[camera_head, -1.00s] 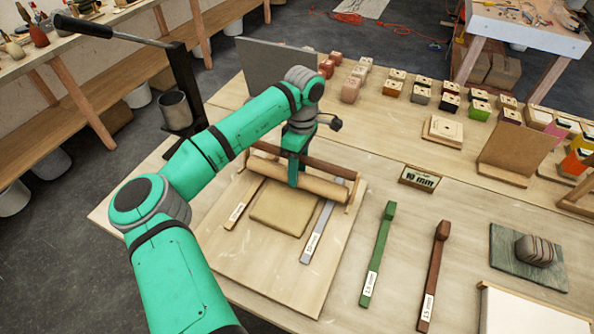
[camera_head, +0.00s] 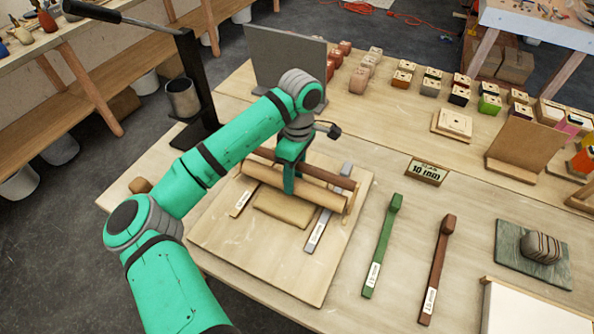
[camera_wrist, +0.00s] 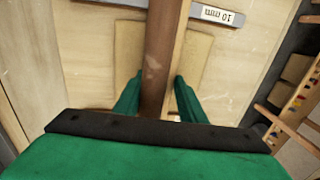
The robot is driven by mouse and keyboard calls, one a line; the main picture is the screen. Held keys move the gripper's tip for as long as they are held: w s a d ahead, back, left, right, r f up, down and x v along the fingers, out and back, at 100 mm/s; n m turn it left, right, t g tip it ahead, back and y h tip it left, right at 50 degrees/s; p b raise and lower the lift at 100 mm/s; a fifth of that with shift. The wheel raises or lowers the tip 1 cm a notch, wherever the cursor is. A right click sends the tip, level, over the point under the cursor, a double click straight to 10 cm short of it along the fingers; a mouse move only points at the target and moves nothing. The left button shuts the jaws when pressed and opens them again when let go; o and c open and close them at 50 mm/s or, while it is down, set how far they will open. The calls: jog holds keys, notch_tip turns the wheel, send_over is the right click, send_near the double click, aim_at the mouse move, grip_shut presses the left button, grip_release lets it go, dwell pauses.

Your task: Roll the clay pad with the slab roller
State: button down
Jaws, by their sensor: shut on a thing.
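The slab roller lies across the wooden board (camera_head: 225,245); it has a pale wooden cylinder (camera_head: 318,193) and a dark brown bar (camera_head: 333,179) behind it. My gripper (camera_head: 289,187) is shut on the brown bar, which also passes between the fingers in the wrist view (camera_wrist: 160,60). The tan clay pad (camera_head: 282,211) lies flat on the board; the roller hides its far part. It shows on both sides of the bar in the wrist view (camera_wrist: 192,55). A grey 10 mm strip (camera_head: 320,230) lies right of the pad and a pale wooden strip (camera_head: 241,203) left of it.
A green strip (camera_head: 381,250) and a dark red-brown strip (camera_head: 437,265) lie right of the board. A sign reading 10 mm (camera_head: 427,171) stands behind them. A grey upright panel (camera_head: 287,65) and a black lever post (camera_head: 195,85) stand at the back left.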

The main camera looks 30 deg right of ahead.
jog(key=shift+s+a, duration=0.7)
jog(key=shift+a, duration=0.15)
jog(key=shift+s+a, duration=0.65)
jog(key=shift+a, duration=0.2)
jog(key=shift+a, duration=0.1)
jog(key=shift+s+a+f, duration=0.1)
jog(key=shift+s+a, duration=0.95)
jog(key=shift+a, duration=0.25)
jog(key=shift+d, duration=0.15)
jog(key=shift+w+d, duration=0.55)
jog(key=shift+d, duration=0.2)
jog(key=shift+w+d+f, duration=0.1)
jog(key=shift+w+d, duration=1.15)
jog(key=shift+d, duration=0.3)
jog(key=shift+w+d+f, duration=0.1)
jog(key=shift+w+d, duration=1.2)
jog(key=shift+d, duration=0.25)
jog(key=shift+w+d+f, duration=0.1)
jog(key=shift+w+d, duration=1.15)
jog(key=shift+d, duration=0.3)
jog(key=shift+a, duration=0.1)
